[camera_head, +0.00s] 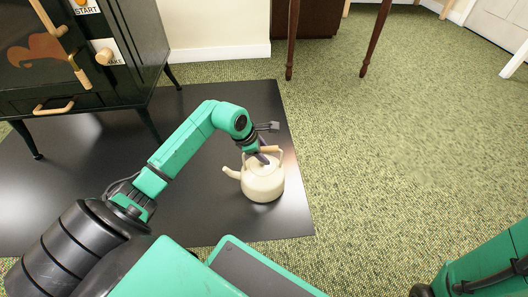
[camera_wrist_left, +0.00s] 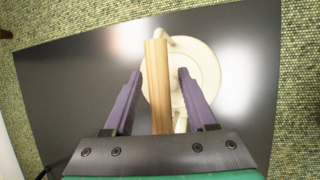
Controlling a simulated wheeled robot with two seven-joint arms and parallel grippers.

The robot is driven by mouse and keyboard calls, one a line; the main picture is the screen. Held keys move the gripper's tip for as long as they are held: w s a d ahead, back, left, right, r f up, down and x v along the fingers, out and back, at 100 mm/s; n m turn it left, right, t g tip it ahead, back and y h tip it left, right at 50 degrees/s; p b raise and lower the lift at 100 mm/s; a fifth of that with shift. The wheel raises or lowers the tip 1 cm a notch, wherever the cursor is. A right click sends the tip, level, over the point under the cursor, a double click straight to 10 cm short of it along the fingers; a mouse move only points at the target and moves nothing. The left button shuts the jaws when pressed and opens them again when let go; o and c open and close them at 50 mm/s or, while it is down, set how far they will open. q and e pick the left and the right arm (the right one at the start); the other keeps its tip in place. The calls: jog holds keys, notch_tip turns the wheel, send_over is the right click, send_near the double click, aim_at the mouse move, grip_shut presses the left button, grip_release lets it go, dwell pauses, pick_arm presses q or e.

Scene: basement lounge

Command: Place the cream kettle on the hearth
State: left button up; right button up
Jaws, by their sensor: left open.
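The cream kettle (camera_head: 263,182) stands upright on the black hearth (camera_head: 85,180), near its right edge, with its spout pointing left. My left gripper (camera_head: 263,158) is at the top of the kettle, by its wooden handle (camera_head: 270,149). In the left wrist view, the two purple fingers of the left gripper (camera_wrist_left: 158,74) are apart, one on each side of the handle (camera_wrist_left: 156,90), with gaps on both sides. The kettle's round body (camera_wrist_left: 207,72) shows below the handle and is partly hidden by a finger. My right gripper is out of view.
A black stove (camera_head: 130,60) with wooden handles stands on legs at the back left of the hearth. Dark wooden furniture legs (camera_head: 374,40) stand beyond the hearth. The green carpet (camera_head: 410,150) to the right is clear.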

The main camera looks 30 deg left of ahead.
pick_arm(q)
jog(key=p+v, duration=0.6)
jog(key=v, duration=0.5)
jog(key=shift+r, duration=0.35)
jog(key=shift+s, duration=0.1)
